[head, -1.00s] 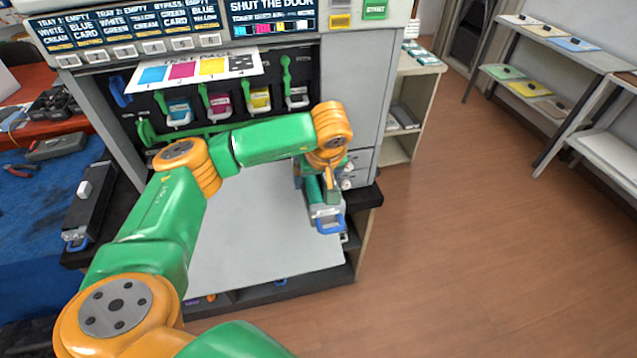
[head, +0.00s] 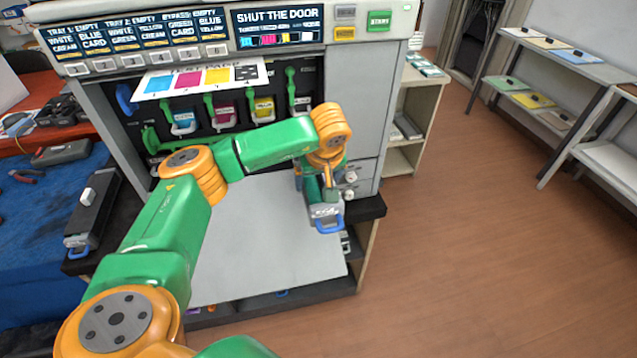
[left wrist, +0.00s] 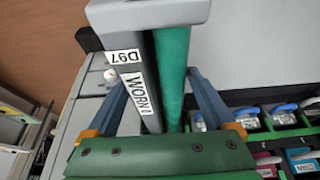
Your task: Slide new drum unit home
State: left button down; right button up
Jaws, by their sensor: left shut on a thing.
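My left gripper (head: 326,182) is shut on a long drum unit (head: 322,211) over the right side of the open door panel (head: 265,245), in front of the printer. The unit's grey end and blue handle point toward me. In the left wrist view the fingers (left wrist: 160,98) straddle the held drum unit (left wrist: 172,70), which has a dark body, a green roller and labels "D97" and "WORN". A second dark drum unit (head: 95,205) with a blue handle lies at the left; I cannot read a label on it. My right gripper is out of view.
The printer screen (head: 280,24) reads "SHUT THE DOOR". Several toner cartridges (head: 223,115) with green levers sit in the open bay under a test page (head: 205,78). A blue mat (head: 30,215) lies left. Shelves (head: 540,90) stand right; the floor between is free.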

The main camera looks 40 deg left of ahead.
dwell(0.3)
pick_arm(q)
jog(key=shift+w+a, duration=1.2)
jog(key=shift+a, duration=0.2)
grip_release()
jog(key=shift+s, duration=0.1)
jog(key=shift+d, duration=0.1)
jog(key=shift+s+d+p, duration=0.25)
jog(key=shift+d+p, duration=0.05)
jog(key=shift+p, duration=0.1)
jog(key=shift+s+d+p, duration=0.35)
jog(key=shift+s+d, duration=0.7)
jog(key=shift+d, duration=0.15)
